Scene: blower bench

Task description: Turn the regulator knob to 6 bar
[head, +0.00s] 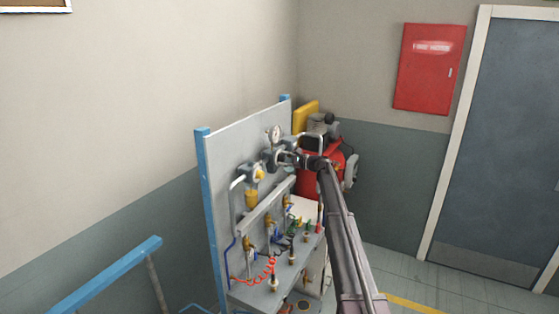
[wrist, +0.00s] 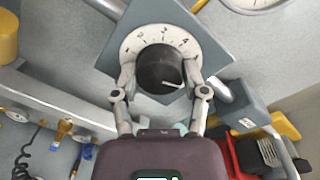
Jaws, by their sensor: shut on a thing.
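The regulator knob (wrist: 160,66) is a black round knob on a white dial plate (wrist: 137,40) in the wrist view. The numerals 2, 3 and 4 read along the top of the dial; its lower parts are hidden by my fingers. A white pointer mark on the knob lies at its lower right, clockwise past the 4; the numeral beside it is hidden. My gripper (wrist: 160,78) is shut on the knob, one finger on each side. In the head view my gripper (head: 298,160) meets the regulator (head: 272,158) on the panel, and the knob is hidden.
A pressure gauge (head: 274,133) sits above the regulator; only its lower edge (wrist: 255,4) shows in the wrist view, so its reading is not visible. A yellow-bowled filter (head: 252,196) hangs left. A red compressor (head: 318,172) stands behind. Hoses and valves fill the bench shelf (head: 262,296) below.

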